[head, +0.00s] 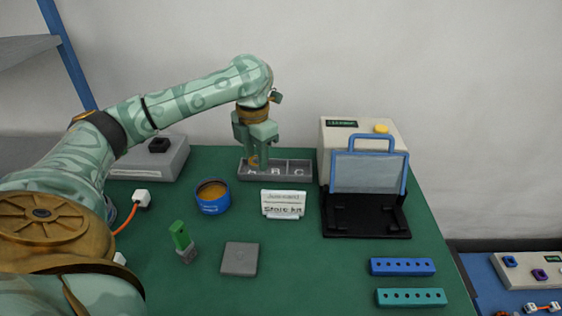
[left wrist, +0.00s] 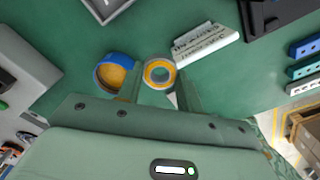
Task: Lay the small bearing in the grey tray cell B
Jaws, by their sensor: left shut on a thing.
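The grey tray (head: 301,178) with cells lettered A, B and C stands at the back of the green table in the head view. My left gripper (head: 252,160) points down over its left part, around cells A and B; I cannot tell its exact height. In the left wrist view the gripper (left wrist: 160,88) is shut on the small bearing (left wrist: 160,64), a ring with a yellow band, held between the fingertips. In the head view the bearing is mostly hidden by the fingers. My right gripper is not in view.
A blue tin (head: 213,198) with orange contents stands front left of the tray. A white sign card (head: 283,204) stands before the tray. A black stand with a clear screen (head: 368,172) is to the right. A grey block (head: 240,259) lies nearer.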

